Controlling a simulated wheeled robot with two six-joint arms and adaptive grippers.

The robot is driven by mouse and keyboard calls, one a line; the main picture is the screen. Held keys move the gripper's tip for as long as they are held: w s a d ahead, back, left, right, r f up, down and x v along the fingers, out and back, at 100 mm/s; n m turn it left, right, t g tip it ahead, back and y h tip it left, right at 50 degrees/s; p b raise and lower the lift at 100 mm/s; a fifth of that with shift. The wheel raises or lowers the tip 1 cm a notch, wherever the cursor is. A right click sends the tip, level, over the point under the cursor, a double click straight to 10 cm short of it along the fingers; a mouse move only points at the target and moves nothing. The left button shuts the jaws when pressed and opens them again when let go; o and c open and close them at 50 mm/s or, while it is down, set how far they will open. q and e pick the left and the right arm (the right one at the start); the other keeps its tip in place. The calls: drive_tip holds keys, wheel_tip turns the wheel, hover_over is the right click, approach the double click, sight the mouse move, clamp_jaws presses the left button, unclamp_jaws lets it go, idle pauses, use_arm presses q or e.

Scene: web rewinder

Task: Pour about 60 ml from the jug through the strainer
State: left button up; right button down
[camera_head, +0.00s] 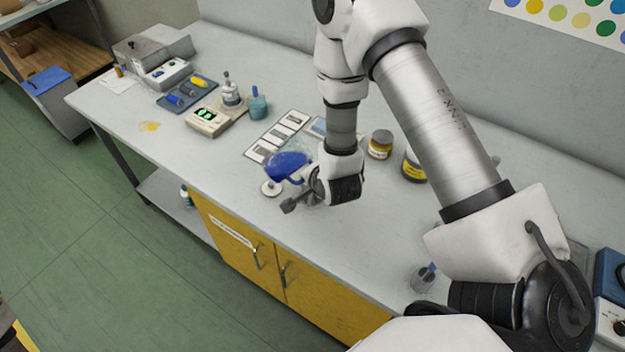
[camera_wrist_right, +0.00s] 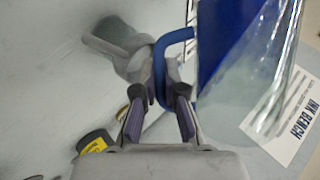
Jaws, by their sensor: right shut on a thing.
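A clear jug with blue liquid (camera_head: 287,165) is in the air or just above the bench, left of my right gripper (camera_head: 312,188). In the right wrist view the jug (camera_wrist_right: 252,65) fills the upper right, and its blue handle (camera_wrist_right: 160,72) is between my right fingers (camera_wrist_right: 160,100), which are shut on it. The liquid lies slanted to the jug's wall, so the jug looks tilted. A pale grey piece with a greenish round top (camera_wrist_right: 118,35) is beyond the fingers; I cannot tell whether it is the strainer. The strainer is not clearly seen. My left gripper is not in view.
A white round piece (camera_head: 271,189) stands below the jug. A scale (camera_head: 208,118), a teal pot (camera_head: 257,104) and a blue tray (camera_head: 187,94) are farther left.

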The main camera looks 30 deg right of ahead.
drive_tip(key=shift+a+r+m+t+y, duration=0.25)
drive_tip(key=shift+m+t+y, duration=0.15)
drive_tip(key=shift+y, duration=0.4)
idle(0.9)
drive_tip(key=shift+a, duration=0.15)
drive_tip(key=shift+w+a, duration=0.2)
drive_tip(key=shift+a, duration=0.25)
drive_tip(key=shift+w+a+y, duration=0.1)
drive_tip(key=shift+a+y, duration=0.15)
drive_tip(key=shift+y, duration=0.05)
idle(0.3)
drive_tip(key=shift+w+a+f+m+t+y+b, duration=0.1)
drive_tip(key=shift+a+f+m+t+y+b, duration=0.2)
drive_tip(key=shift+b, duration=0.7)
idle(0.7)
